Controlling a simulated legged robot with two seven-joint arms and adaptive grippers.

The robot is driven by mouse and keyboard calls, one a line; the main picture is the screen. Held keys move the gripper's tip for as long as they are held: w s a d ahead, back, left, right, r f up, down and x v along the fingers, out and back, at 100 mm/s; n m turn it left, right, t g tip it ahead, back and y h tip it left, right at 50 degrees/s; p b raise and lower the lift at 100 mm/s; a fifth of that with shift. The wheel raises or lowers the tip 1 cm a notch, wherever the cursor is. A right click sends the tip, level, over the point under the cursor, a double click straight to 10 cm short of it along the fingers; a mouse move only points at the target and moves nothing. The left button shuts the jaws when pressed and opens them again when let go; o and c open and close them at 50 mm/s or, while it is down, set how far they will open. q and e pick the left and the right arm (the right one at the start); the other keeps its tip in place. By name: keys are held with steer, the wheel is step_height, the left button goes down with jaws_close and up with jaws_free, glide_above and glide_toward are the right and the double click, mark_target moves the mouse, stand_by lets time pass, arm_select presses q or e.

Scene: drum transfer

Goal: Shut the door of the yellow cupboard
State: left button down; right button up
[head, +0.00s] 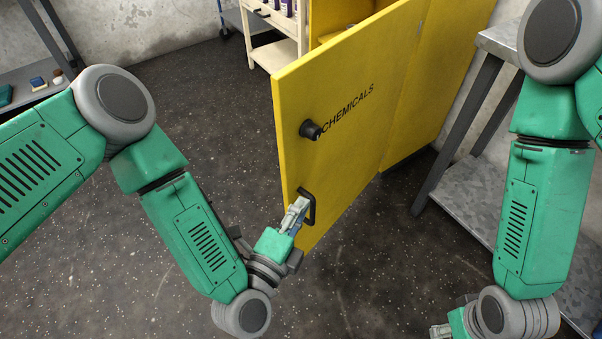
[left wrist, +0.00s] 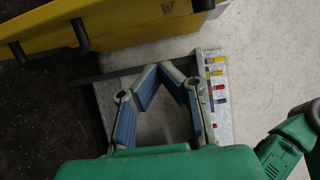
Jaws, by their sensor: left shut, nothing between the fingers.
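The yellow cupboard (head: 443,70) stands at the back, its door (head: 350,135) swung open towards me and marked "CHEMICALS". The door has a black round knob (head: 311,130) and, lower down, a black bar handle (head: 311,204). My left gripper (head: 299,208) is at the door face beside this handle, overlapping it in the head view. In the left wrist view the left gripper's fingertips (left wrist: 161,68) meet with nothing between them, and the handle (left wrist: 80,36) lies apart, up and to the left. My right gripper (head: 440,331) is cut off at the bottom edge.
A grey metal bench (head: 455,190) stands close right of the cupboard. A cream cart (head: 278,50) with bottles is behind the door. A shelf (head: 35,88) with small items is at the far left. The speckled floor left of the door is clear.

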mark_target(299, 168)
arm_select(q)
steer(key=w+b, duration=0.1)
steer(key=w, duration=0.2)
steer(key=w+b, duration=0.1)
steer(key=w, duration=0.2)
steer(key=w+b, duration=0.1)
steer(key=w, duration=0.3)
steer(key=shift+a, duration=0.7)
arm_select(e)
steer(key=shift+a+f, duration=0.4)
steer(key=shift+f, duration=0.3)
steer(key=shift+a+f, duration=0.35)
steer(key=shift+f, duration=0.35)
